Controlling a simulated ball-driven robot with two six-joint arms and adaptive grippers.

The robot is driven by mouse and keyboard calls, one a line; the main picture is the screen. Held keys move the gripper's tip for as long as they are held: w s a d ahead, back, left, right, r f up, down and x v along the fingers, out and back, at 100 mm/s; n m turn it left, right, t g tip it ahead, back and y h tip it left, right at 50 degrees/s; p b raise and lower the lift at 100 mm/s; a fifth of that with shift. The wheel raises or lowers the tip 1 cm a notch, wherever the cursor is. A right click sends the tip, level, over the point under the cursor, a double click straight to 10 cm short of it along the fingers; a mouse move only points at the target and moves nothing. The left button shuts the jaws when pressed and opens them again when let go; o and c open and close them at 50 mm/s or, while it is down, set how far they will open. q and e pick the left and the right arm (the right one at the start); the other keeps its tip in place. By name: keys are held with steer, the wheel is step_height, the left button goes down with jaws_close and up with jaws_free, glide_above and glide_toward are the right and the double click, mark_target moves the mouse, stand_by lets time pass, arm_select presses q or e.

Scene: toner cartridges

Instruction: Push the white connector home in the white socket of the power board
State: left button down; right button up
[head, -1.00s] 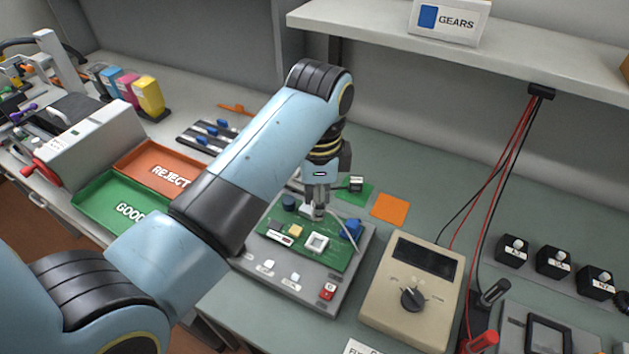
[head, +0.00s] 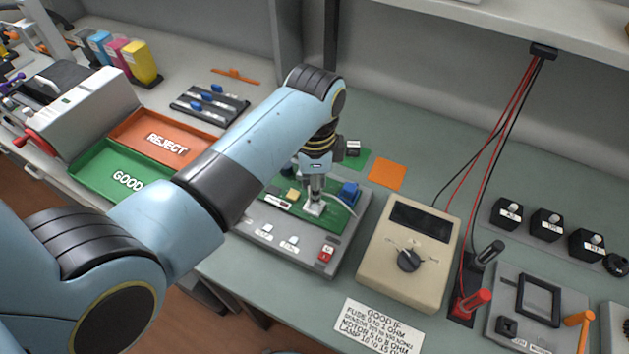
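The green power board (head: 280,210) lies on a grey base. My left gripper (head: 313,200) points straight down over the middle of the board, its fingers close together on the small white connector (head: 313,208). The connector is at the place of the white socket on the board, and the two overlap in view. The gripper and connector hide most of the socket, so I cannot tell how deep the connector sits. A thin pale cable shows beside the board's right edge. My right gripper is not in view.
The grey base (head: 300,256) carries small switches and a red button (head: 326,253). A beige meter (head: 408,250) stands close to its right. An orange square (head: 387,174) lies behind. Green (head: 125,191) and orange (head: 165,142) trays are at the left.

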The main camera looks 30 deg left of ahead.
arm_select(q)
steer(key=shift+f, duration=0.1)
stand_by(0.5)
steer(key=shift+f, duration=0.1)
steer(key=shift+f, duration=0.35)
steer(key=shift+f, duration=0.2)
stand_by(0.5)
steer(key=shift+f+b, duration=0.45)
steer(key=shift+f, duration=0.35)
stand_by(0.7)
